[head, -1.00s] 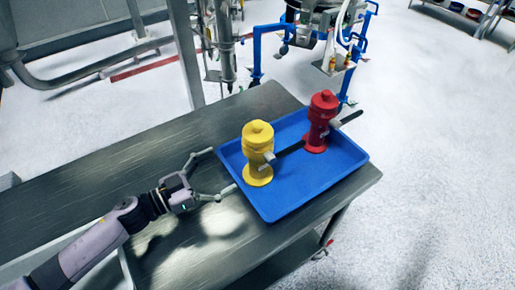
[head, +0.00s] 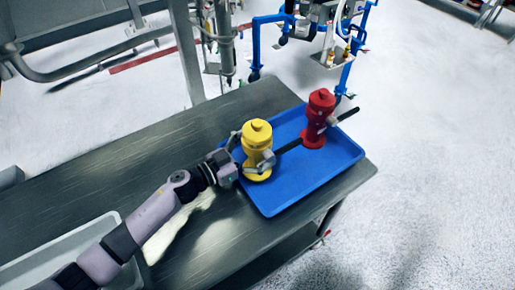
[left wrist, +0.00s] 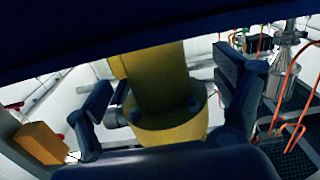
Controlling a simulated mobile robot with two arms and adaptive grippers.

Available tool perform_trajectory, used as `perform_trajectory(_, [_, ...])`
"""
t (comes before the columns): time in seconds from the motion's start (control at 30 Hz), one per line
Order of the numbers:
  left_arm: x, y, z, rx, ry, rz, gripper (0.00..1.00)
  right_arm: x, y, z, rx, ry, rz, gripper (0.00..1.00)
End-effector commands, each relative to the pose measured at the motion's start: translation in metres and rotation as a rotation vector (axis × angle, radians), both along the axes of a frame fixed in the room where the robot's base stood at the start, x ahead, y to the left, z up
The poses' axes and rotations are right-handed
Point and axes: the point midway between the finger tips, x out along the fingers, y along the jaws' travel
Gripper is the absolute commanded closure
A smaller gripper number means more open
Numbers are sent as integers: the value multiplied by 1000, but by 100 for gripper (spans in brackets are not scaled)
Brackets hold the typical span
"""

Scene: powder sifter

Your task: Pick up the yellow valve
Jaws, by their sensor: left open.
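The yellow valve (head: 257,146) stands upright in the left part of the blue tray (head: 292,197). It has a grey side fitting and a black handle pointing right. My left gripper (head: 250,153) is at the valve, with its fingers on either side of the body. In the left wrist view the valve body (left wrist: 160,85) stands between the two open fingers (left wrist: 163,108), with visible gaps beside it. The red valve (head: 318,120) stands upright in the tray's far right part. My right gripper is not in view.
The tray lies on a dark metal table (head: 120,175). A pale grey bin (head: 60,250) is at the table's near left. Machinery with blue pipes (head: 300,30) stands beyond the table. The table surface left of the tray is clear.

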Motion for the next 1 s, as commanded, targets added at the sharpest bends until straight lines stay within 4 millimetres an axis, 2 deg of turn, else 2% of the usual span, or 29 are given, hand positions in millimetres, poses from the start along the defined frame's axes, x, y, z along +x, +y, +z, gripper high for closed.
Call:
perform_trajectory(0.13, [0, 1, 0, 1, 1, 0, 13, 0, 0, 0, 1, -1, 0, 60])
perform_trajectory(1.0, [-1, 0, -1, 1, 1, -1, 71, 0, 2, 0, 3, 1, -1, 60])
